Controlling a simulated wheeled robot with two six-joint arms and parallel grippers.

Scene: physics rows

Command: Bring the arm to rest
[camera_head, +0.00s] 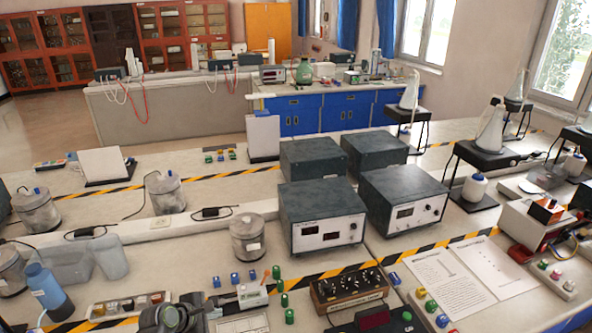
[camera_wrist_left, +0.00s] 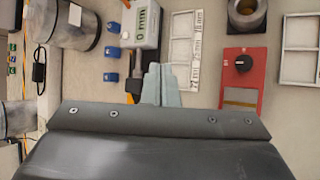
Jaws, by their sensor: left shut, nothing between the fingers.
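My left gripper (camera_head: 222,303) is low at the bottom of the head view, left of centre, above the near bench. In the left wrist view its pale fingers (camera_wrist_left: 160,85) are together with nothing between them. They point at a small white box marked "0 mm" (camera_wrist_left: 140,28), which also shows in the head view (camera_head: 252,295). I cannot tell the exact gap to the box. My right gripper is in neither view.
Blue blocks (camera_wrist_left: 111,52) and a red device with a black knob (camera_wrist_left: 240,70) lie near the fingers. A resistance box (camera_head: 348,289), a metal canister (camera_head: 247,238) and grey instruments (camera_head: 322,215) crowd the bench. A blue bottle (camera_head: 48,291) stands at left.

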